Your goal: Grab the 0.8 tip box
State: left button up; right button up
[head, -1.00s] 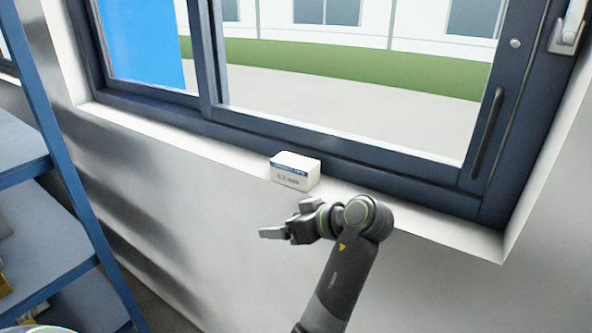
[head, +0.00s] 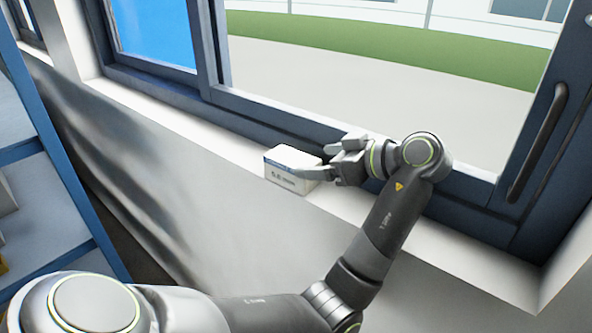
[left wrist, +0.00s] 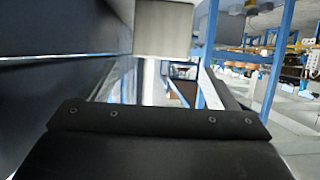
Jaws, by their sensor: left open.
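A small white box (head: 284,178) with a blue stripe and dark print sits on the windowsill (head: 228,155). The print is too small to read for certain. My left gripper (head: 321,162) is open at the box's right end, reaching in from the right. Its near finger overlaps the box's front right corner in the picture; I cannot tell whether it touches. In the left wrist view the box (left wrist: 163,28) shows as a pale grey block at the top centre, beyond the dark gripper body. My right gripper is not in view.
The dark window frame (head: 265,124) runs close behind the box, with a handle (head: 540,140) at the right. A blue shelf rack (head: 52,160) stands at the left. The sill is clear on both sides of the box.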

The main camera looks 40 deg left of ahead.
aim_at(299, 160)
pick_arm(q)
jog(key=x, duration=0.2)
jog(key=shift+s+a+f, duration=0.1)
jog(key=shift+s+a, duration=0.1)
jog(key=shift+a, duration=0.2)
jog(key=shift+w+a+f, duration=0.15)
jog(key=shift+a, duration=0.1)
jog(key=shift+w+a+f, duration=0.15)
jog(key=shift+a, duration=0.1)
jog(key=p+x, duration=0.1)
jog(key=x, duration=0.3)
jog(key=shift+p, duration=0.35)
jog(key=shift+a, duration=0.25)
jog(key=shift+d, duration=0.2)
jog(key=shift+c, duration=0.9)
jog(key=c, duration=1)
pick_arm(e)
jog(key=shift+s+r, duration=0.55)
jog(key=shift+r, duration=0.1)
